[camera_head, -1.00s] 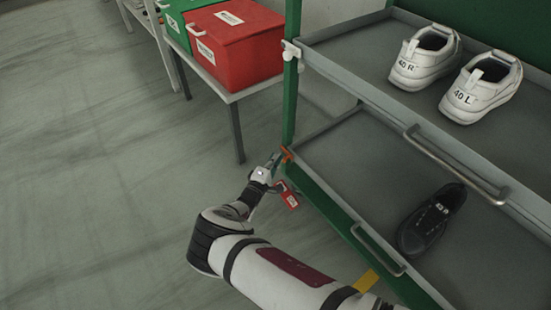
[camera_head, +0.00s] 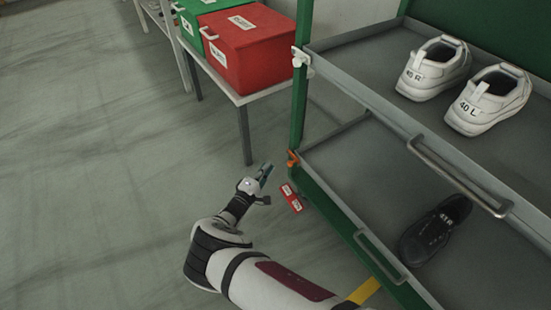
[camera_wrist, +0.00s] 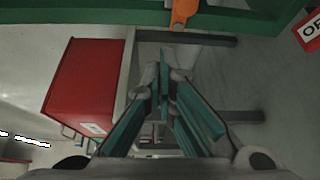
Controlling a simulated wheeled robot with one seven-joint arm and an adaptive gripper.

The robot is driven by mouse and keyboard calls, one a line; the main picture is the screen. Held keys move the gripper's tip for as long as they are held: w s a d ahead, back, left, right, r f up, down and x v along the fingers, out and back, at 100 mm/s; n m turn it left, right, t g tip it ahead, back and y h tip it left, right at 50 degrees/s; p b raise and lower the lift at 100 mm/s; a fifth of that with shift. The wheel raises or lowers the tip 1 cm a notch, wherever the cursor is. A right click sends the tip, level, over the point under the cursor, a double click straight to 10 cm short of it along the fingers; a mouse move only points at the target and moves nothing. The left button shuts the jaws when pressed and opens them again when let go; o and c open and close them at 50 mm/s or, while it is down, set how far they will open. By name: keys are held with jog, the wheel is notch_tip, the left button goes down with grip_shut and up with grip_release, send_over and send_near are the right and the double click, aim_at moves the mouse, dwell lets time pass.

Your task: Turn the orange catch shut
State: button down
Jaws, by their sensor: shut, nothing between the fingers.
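The orange catch (camera_head: 292,158) is on the green post at the front left corner of the lower shelf tray. It also shows at the top of the wrist view (camera_wrist: 183,12), hanging from a green bar with its rounded end toward the gripper. My gripper (camera_head: 266,170) is left of the catch and apart from it, with floor showing between. In the wrist view its teal fingers (camera_wrist: 165,62) are shut together and empty, short of the catch. The head view is too small to tell how far the catch is turned.
The lower tray (camera_head: 340,160) holds a black shoe (camera_head: 435,230); white shoes (camera_head: 490,100) stand above. A red box (camera_head: 250,50) is on a table behind. Floor at left is clear.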

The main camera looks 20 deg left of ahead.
jog(key=shift+s+a+f, duration=0.3)
jog(key=shift+s+f, duration=0.05)
jog(key=shift+s, duration=0.3)
jog(key=shift+s+a+f, duration=0.25)
jog(key=shift+s+f, duration=0.05)
jog(key=shift+s, duration=0.3)
